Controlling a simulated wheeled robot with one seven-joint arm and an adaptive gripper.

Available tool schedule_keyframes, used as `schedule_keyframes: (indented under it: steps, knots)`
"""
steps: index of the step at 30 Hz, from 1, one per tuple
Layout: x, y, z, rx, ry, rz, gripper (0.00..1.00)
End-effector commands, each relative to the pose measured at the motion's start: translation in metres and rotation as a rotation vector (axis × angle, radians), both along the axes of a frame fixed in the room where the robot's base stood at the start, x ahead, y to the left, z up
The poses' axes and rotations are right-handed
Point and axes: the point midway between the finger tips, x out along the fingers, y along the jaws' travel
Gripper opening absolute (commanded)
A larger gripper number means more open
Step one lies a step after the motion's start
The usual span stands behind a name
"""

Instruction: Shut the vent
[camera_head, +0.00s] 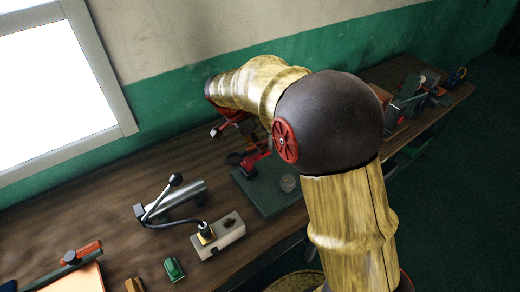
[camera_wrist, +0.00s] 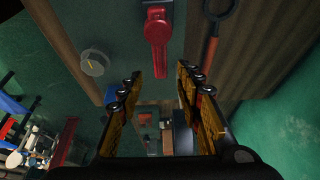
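My gripper (camera_wrist: 158,84) is open and empty in the wrist view, its two yellow fingers well apart. A red lever-like part (camera_wrist: 157,32) lies beyond the fingertips, near the top middle, apart from them. It also shows in the head view (camera_head: 257,158), partly hidden by my arm, over a green plate (camera_head: 269,205) on the bench. A round pale knob (camera_wrist: 95,63) sits left of the fingers in the wrist view; it also shows on the plate in the head view (camera_head: 288,183). I cannot tell for certain which part is the vent.
The wooden bench (camera_head: 60,228) runs along the green wall. A lever press (camera_head: 178,203), a pale block with a cable (camera_head: 218,236) and a small green item (camera_head: 174,269) stand left of the plate. More tools (camera_head: 408,97) crowd the far right end.

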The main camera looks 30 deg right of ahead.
Motion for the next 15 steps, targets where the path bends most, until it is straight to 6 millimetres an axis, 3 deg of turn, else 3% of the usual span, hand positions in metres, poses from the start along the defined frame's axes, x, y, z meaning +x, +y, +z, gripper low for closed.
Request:
schedule_keyframes:
  steps: [6, 15]
  knots:
    - [0.001, 0.017, 0.041, 0.000, -0.003, 0.002, 0.36]
    - [0.000, 0.027, 0.064, 0.001, 0.000, 0.001, 0.36]
